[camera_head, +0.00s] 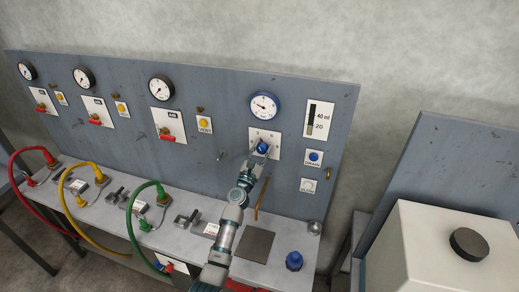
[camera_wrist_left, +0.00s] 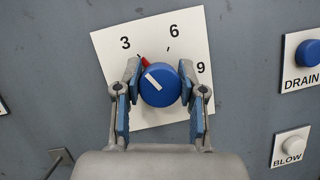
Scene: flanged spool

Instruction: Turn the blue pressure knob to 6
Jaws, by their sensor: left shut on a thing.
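The blue pressure knob (camera_wrist_left: 160,86) sits on a white dial plate (camera_wrist_left: 117,37) marked 3, 6 and 9 on the upright panel. My left gripper (camera_wrist_left: 159,88) has one finger on each side of the knob and is shut on it. The knob's white line slants to the upper left, and a red pointer tip shows between the 3 and the 6, nearer the 3. In the head view the knob (camera_head: 262,147) is below a blue-rimmed gauge (camera_head: 264,106), with my left gripper (camera_head: 260,153) at it. My right gripper is not in view.
To the knob's right are the blue DRAIN button (camera_wrist_left: 309,53) and the white BLOW button (camera_wrist_left: 293,145). Red, yellow and green hoses (camera_head: 133,215) arch over the bench at left. A white box (camera_head: 430,250) with a dark knob stands at lower right.

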